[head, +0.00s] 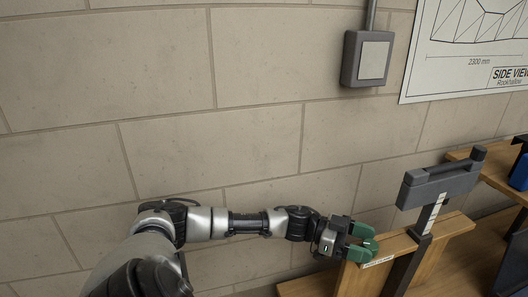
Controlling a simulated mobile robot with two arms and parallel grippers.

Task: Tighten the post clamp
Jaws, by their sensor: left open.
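A dark post (403,267) stands tilted at the right, in front of a wooden board. A grey block (438,186) with a bar-like handle (456,165) sits at its top; this looks like the post clamp, but I cannot tell for certain. A white scale strip runs down the post below the block. My left gripper (368,243) has green fingers and is open and empty. It is left of the post and lower than the grey block, close to the wooden board's top edge, apart from the block. My right gripper is out of view.
The wooden board (450,228) bears a small white label by my left gripper. A wooden shelf (497,172) with blue items is at the far right. A grey switch box (367,58) and a drawing sheet (470,50) are on the block wall behind.

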